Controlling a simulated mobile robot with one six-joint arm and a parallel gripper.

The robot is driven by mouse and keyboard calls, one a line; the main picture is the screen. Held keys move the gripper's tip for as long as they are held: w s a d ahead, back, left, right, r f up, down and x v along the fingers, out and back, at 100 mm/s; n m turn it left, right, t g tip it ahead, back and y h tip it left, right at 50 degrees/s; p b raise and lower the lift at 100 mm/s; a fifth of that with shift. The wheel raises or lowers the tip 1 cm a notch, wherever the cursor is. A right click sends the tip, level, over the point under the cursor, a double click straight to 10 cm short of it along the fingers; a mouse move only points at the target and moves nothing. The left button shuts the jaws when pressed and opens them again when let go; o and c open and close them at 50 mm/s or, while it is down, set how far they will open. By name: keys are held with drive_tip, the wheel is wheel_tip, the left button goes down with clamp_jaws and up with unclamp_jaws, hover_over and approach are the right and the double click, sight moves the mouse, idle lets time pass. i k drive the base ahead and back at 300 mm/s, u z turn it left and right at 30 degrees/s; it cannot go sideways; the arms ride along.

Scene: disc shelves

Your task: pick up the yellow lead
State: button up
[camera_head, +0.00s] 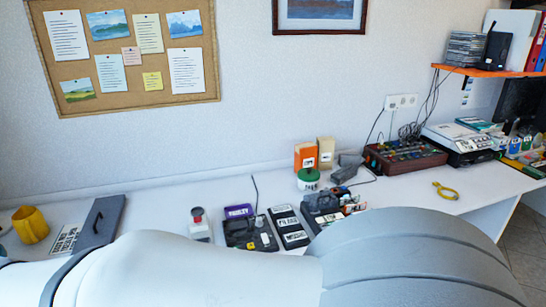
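A yellow looped item (446,190), which looks like the yellow lead, lies on the white desk toward the right. It has a rounded loop at its left end and a short tail to the right. It lies apart from the things around it, near the front edge of the desk. My gripper is not in view. A large white and grey part of my own arm fills the bottom of the view and hides the front of the desk there.
Labelled boxes (290,226) and a green-lidded tub (308,179) stand mid-desk. A yellow mug (31,225) is far left. An orange shelf (490,71) overhangs the right.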

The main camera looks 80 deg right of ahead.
sight(456, 197)
drive_tip(key=z, duration=4)
drive_tip(key=i, duration=0.95)
drive_tip(key=u, duration=0.05)
drive_tip(key=k, duration=1.15)
drive_tip(key=z, duration=0.7)
drive_tip(key=i, duration=1.4)
drive_tip(key=z, duration=0.4)
